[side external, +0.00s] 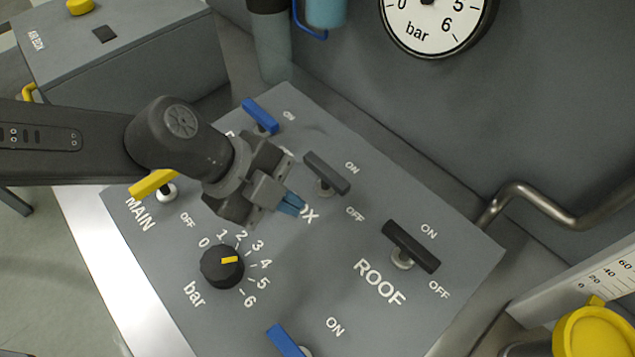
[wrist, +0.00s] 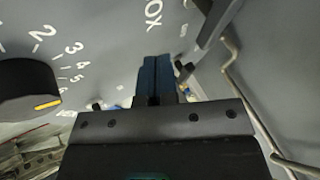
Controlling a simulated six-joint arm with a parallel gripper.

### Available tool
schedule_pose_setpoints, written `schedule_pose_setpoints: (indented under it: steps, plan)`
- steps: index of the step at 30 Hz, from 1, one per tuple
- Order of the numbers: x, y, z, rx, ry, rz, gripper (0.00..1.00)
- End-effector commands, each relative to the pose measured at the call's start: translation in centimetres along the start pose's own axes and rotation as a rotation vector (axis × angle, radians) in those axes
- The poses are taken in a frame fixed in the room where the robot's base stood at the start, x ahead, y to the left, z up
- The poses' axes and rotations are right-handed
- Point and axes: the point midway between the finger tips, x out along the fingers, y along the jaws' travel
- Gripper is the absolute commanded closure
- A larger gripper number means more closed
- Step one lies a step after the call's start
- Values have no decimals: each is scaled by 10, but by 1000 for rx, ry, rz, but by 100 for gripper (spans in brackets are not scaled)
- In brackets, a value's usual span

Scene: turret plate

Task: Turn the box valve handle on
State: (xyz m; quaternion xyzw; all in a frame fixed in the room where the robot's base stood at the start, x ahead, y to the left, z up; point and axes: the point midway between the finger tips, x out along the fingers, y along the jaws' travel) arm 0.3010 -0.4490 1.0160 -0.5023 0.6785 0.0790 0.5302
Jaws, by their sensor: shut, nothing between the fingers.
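The box valve handle (side external: 327,173) is a dark grey bar on a light stem, near the panel's middle. It slants from upper left to lower right, with its lower right end between the ON and OFF marks. My gripper (side external: 291,204) is shut and empty, its blue fingertips just lower left of the handle, over the partly covered BOX label. I see no contact with the handle. In the wrist view the shut fingers (wrist: 155,80) point at the panel below the letters OX. A dark bar (wrist: 215,25) at upper right looks like the box handle, cut off by the frame.
The roof handle (side external: 411,247) is black, right of the box handle. A yellow main handle (side external: 153,183) lies under my arm, and blue handles (side external: 261,116) stand at the back and front. The pressure knob (side external: 222,265) is below my gripper. A bent pipe (side external: 560,215) runs at right.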

Motion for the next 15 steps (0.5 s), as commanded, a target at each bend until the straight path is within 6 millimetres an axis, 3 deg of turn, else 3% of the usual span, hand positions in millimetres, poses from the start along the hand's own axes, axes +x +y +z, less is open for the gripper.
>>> schedule_pose_setpoints:
  steps: [3, 9, 15]
  plan:
    - [23, -3, 0, 1, 0, 0, 100]
    - [32, -26, 0, 1, 1, -1, 100]
    - [37, -34, 0, 0, 0, 0, 100]
